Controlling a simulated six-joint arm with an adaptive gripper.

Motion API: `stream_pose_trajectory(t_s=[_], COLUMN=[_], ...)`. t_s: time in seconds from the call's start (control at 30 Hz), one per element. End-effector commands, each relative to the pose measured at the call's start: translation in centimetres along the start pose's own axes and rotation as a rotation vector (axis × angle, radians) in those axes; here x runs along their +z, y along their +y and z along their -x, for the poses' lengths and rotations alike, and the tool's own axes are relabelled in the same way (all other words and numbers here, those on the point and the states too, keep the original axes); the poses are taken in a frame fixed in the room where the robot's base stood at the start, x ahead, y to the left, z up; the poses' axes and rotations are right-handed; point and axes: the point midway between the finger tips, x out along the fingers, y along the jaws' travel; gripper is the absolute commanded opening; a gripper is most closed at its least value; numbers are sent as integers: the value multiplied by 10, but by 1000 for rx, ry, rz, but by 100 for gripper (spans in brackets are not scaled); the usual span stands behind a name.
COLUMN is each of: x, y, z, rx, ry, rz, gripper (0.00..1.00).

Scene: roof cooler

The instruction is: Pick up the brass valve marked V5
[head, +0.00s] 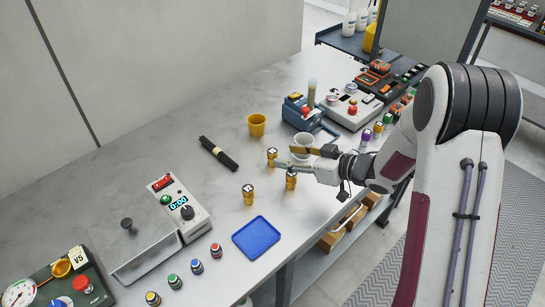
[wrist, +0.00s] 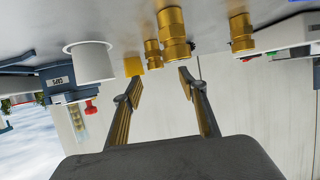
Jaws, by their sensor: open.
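Three brass valves stand upright on the grey bench in the head view: a back one (head: 272,157), a right one (head: 291,181) and a front left one (head: 248,195). Their top marks are too small to read, so I cannot tell which is V5. My gripper (head: 285,157) is open and empty, reaching left from the arm close to the back and right valves. In the wrist view, the picture is upside down; the open fingers (wrist: 160,83) face the valves, with a large valve (wrist: 174,35) beyond them, a smaller one (wrist: 152,53) beside it and another (wrist: 241,35) to the right.
A white cup (head: 304,143) stands close behind my gripper. A V5 card (head: 77,259) is on the green panel (head: 45,287) at lower left.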

Motion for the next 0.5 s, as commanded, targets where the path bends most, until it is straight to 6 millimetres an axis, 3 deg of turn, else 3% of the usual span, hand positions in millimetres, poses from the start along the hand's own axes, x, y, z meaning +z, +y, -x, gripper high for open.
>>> stream_pose_trajectory(t_s=[0.23,0.5], x=[0,0], y=[0,1], z=[-19,-23], rx=[-2,1], ry=[0,0], rz=[0,0], gripper=[42,42])
